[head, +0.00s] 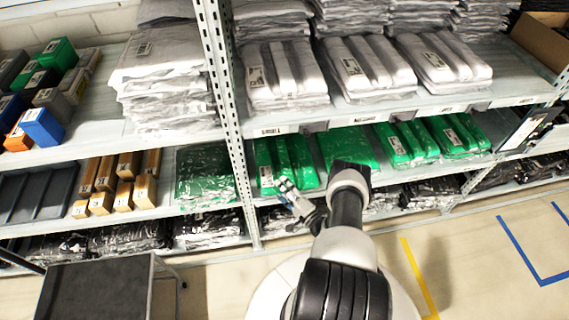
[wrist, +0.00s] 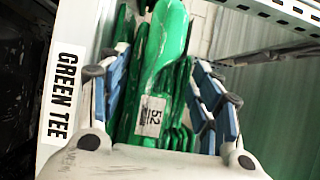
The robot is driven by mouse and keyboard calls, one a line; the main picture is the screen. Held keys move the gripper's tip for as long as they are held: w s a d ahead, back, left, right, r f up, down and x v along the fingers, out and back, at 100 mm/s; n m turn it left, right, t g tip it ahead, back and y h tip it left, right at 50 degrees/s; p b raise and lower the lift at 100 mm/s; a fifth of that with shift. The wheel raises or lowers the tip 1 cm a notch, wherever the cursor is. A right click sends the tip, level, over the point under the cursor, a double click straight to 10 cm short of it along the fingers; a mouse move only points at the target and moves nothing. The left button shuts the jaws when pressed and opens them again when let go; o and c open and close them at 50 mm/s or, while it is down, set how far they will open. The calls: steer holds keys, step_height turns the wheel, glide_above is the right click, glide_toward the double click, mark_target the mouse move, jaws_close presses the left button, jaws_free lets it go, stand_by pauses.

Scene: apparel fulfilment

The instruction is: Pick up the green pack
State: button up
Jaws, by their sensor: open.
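Several green packs in clear wrap lie on the lower shelf in the head view. One green pack (head: 298,152) with a white label is just beyond my gripper (head: 286,188). In the wrist view, my gripper (wrist: 160,62) is open, with its blue-padded fingers on either side of a green pack (wrist: 172,35) bearing a white label marked 52. The fingers look apart from the pack, though exact contact is hard to tell. My arm hides part of another green pack (head: 345,145) in the head view.
The shelf edge (wrist: 62,95) carries a GREEN TEE label. A perforated upright (head: 228,110) stands left of the packs. Grey packs (head: 285,75) fill the shelf above, dark packs (head: 208,230) the one below. A dark-topped cart (head: 95,290) stands at front left.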

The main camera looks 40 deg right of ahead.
steer(key=shift+c, duration=0.5)
steer(key=c, duration=1.2)
steer(key=shift+o, duration=0.2)
steer(key=shift+r, duration=0.15)
